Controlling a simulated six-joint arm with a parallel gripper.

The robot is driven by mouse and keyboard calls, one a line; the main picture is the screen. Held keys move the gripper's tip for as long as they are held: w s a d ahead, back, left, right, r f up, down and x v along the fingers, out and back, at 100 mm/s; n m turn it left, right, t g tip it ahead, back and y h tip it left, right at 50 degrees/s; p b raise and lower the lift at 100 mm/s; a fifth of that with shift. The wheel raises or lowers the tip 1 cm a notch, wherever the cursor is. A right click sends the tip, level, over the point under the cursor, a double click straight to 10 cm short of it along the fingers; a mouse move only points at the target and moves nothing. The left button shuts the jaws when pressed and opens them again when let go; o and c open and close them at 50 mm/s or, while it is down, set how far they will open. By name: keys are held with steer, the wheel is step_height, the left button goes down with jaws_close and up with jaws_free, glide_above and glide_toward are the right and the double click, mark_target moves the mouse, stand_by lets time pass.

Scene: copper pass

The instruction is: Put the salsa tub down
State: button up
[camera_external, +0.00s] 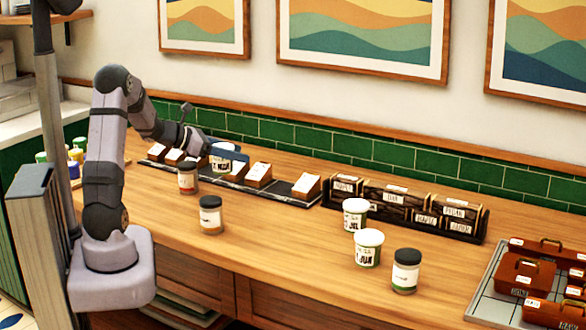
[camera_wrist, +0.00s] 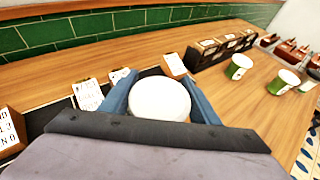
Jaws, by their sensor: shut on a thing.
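The salsa tub (camera_external: 220,163) is a white tub with a printed label and a round white lid. The lid (camera_wrist: 160,98) fills the space between the blue fingers in the wrist view. My gripper (camera_external: 228,153) is shut on the tub, with one finger on each side of it. The tub shows over the long dark strip (camera_external: 284,187), between wooden card blocks. Whether its base touches the strip is hard to tell, and part of it is hidden by a finger.
Wooden card blocks (camera_external: 258,175) flank the tub on the strip. Dark-lidded jars (camera_external: 211,215) stand in front. Two green-and-white tubs (camera_external: 367,248) stand right, before a dark rack (camera_external: 410,208). A grey tray (camera_external: 478,292) with brown boxes is far right.

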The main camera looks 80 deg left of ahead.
steer(key=shift+w+a+r, duration=0.1)
steer(key=shift+a+r, duration=0.1)
steer(key=shift+r, duration=0.2)
steer(key=shift+m, duration=0.3)
steer(key=shift+f, duration=5.05)
steer(key=shift+f, duration=0.15)
steer(key=o, duration=0.8)
steer(key=shift+f, duration=0.1)
steer(key=o, duration=0.4)
steer(key=shift+d, duration=0.1)
